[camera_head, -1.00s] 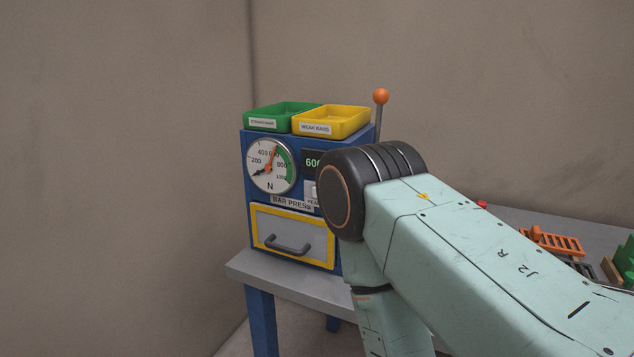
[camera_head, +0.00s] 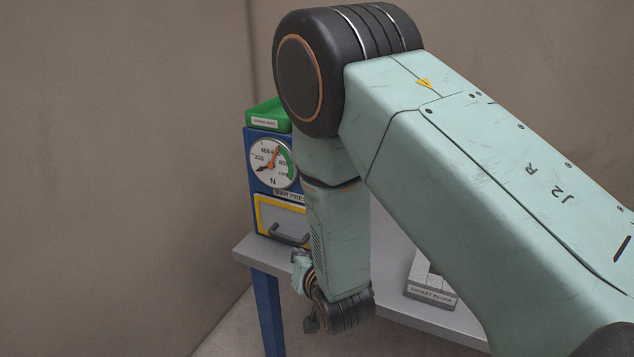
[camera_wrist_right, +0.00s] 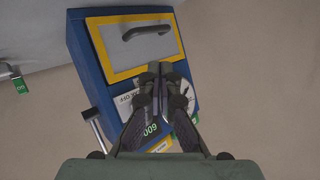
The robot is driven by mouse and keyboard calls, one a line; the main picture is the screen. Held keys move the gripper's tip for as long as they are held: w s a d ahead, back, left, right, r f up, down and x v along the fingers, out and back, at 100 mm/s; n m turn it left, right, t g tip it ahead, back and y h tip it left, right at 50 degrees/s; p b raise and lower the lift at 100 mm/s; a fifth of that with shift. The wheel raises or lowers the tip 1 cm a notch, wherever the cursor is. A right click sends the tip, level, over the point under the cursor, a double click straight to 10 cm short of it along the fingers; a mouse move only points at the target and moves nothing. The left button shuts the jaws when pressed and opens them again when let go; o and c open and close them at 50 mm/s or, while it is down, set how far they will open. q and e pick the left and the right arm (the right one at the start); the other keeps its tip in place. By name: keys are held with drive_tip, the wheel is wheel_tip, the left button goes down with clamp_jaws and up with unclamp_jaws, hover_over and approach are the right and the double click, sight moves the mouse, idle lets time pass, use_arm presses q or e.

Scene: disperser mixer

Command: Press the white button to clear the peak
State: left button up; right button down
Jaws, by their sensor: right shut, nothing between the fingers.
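The white button is hidden behind my right arm in the head view. In the wrist view, a white label (camera_wrist_right: 126,100) ending in "OFF" shows beside my fingers; I cannot make out the button there. The blue bar press (camera_head: 257,190) has a round gauge (camera_head: 272,163), its black needle at the low end and its orange needle near 600. The green display (camera_wrist_right: 150,129) shows in the wrist view. My right gripper (camera_wrist_right: 160,68) is shut and empty, pointing at the press front, its tips over the drawer's lower frame in that picture. Contact cannot be told. My left gripper is not in view.
A drawer with a dark handle (camera_head: 289,235) is on the press front. A green tray (camera_head: 267,116) sits on top. The press stands on a grey table (camera_head: 392,304), with a socket block (camera_head: 432,280) to the right. A lever (camera_wrist_right: 95,127) shows in the wrist view.

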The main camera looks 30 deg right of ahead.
drive_tip(key=w+r+m+t, duration=0.3)
drive_tip(key=r, duration=0.3)
drive_tip(key=shift+w+r+m+h, duration=0.2)
drive_tip(key=shift+w+m+h, duration=0.1)
drive_tip(key=shift+m+h, duration=0.1)
drive_tip(key=shift+d, duration=0.1)
drive_tip(key=w+d+b, duration=0.1)
drive_tip(key=w+d, duration=0.4)
drive_tip(key=d, duration=0.2)
drive_tip(key=shift+w, duration=0.2)
idle(1.2)
drive_tip(key=shift+w+d, duration=0.25)
drive_tip(key=shift+d, duration=0.05)
